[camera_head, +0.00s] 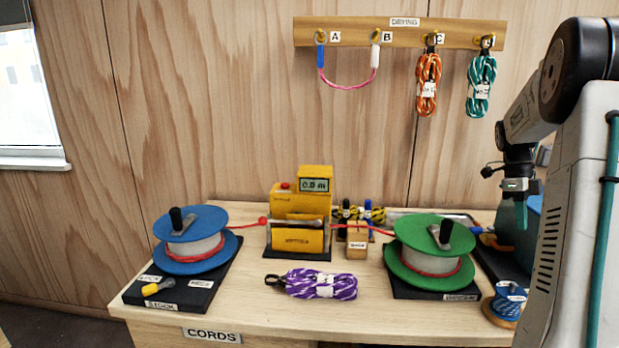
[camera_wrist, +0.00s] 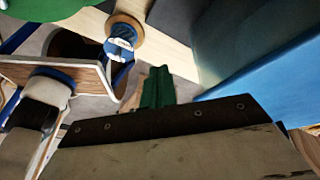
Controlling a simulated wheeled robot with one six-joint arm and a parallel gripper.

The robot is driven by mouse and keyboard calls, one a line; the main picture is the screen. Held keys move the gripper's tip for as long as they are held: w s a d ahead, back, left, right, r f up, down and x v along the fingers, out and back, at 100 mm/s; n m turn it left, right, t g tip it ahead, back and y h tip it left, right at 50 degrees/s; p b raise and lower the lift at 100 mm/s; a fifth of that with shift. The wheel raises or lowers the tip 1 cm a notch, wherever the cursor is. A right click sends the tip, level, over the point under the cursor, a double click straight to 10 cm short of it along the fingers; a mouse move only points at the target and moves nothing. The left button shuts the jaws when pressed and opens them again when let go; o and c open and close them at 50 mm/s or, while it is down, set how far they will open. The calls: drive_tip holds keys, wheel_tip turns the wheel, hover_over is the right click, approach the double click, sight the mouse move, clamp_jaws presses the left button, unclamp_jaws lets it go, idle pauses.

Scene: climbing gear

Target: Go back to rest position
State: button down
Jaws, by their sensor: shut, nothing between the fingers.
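My gripper (camera_head: 517,190) hangs from my arm at the right side of the head view, above the right end of the wooden workbench (camera_head: 370,316). It is shut with nothing in it and is clear of the bench top. Below it, a small blue cord spool on a wooden base (camera_head: 507,300) stands at the bench's right front corner. This spool also shows in the wrist view (camera_wrist: 122,38). A blue bin (camera_head: 533,208) is close behind and beside my arm, partly hidden by it.
A blue reel (camera_head: 188,262), a yellow meter (camera_head: 300,212), a purple cord bundle (camera_head: 320,284) and a green reel (camera_head: 430,270) stand on the bench. A red cord runs between the reels. A drying rail (camera_head: 400,30) with hung cords is on the wall.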

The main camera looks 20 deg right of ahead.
drive_tip(key=s+a+r+n+t, duration=0.1)
drive_tip(key=s+a+n, duration=0.1)
drive_tip(key=a+n, duration=0.8)
drive_tip(key=s+a+r+n, duration=0.1)
drive_tip(key=s+a+n, duration=0.1)
drive_tip(key=a+n, duration=0.8)
drive_tip(key=s+a+n+t, duration=0.1)
drive_tip(key=s+a+n, duration=0.3)
drive_tip(key=a, duration=0.4)
drive_tip(key=s+a+n+t, duration=0.1)
drive_tip(key=s+a+n, duration=0.3)
drive_tip(key=a, duration=0.4)
drive_tip(key=s+a+r+n+t, duration=0.1)
drive_tip(key=s+a+n, duration=0.3)
drive_tip(key=a, duration=0.5)
drive_tip(key=shift+s+t, duration=0.3)
drive_tip(key=shift+t, duration=0.3)
drive_tip(key=shift+r, duration=0.1)
